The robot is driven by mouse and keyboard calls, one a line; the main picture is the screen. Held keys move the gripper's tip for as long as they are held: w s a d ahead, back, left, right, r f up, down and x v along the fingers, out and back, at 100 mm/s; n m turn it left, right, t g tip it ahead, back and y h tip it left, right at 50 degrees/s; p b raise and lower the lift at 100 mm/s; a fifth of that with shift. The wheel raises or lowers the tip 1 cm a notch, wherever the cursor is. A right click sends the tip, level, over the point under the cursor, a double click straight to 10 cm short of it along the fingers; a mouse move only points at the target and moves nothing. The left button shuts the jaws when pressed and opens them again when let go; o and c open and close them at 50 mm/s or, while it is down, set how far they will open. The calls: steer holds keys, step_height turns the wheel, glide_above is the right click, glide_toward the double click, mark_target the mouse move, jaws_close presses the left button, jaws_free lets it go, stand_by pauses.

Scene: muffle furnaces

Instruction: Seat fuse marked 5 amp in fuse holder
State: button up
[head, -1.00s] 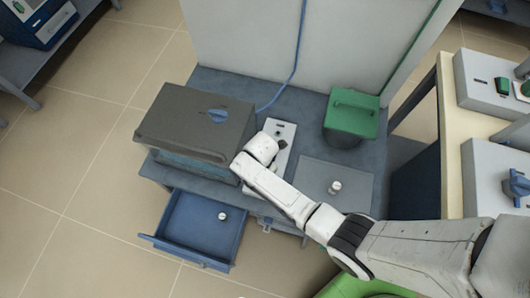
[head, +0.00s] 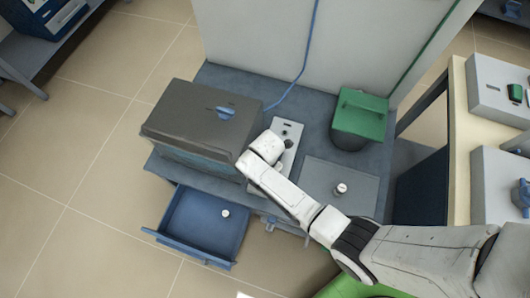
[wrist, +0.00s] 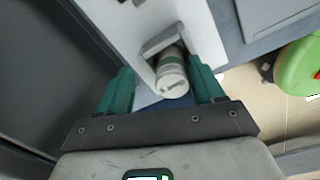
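My gripper (wrist: 160,84) is over the pale panel (wrist: 118,28). In the wrist view its green fingers stand apart on either side of a pale cylinder with a greenish band (wrist: 172,76), like a fuse. A gap shows at the left finger. A grey bracket (wrist: 162,40), perhaps part of the fuse holder, is close against the cylinder; I cannot tell how they join. In the head view my arm hides the fingertips. A small white cylinder (head: 226,213) stands in the open blue drawer (head: 190,250), another (head: 341,188) on the grey mat (head: 318,172). No amp marking is readable.
A dark grey furnace box (head: 190,118) stands left of the panel (head: 292,128). A green-lidded bin (head: 360,115) stands at the back right. A blue cable (head: 300,70) runs down the rear wall. A wooden bench (head: 459,150) with grey units is at right.

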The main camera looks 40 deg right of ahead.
step_height(320, 180, up, 11)
steer(key=shift+f+p, duration=0.15)
steer(key=shift+p, duration=1.05)
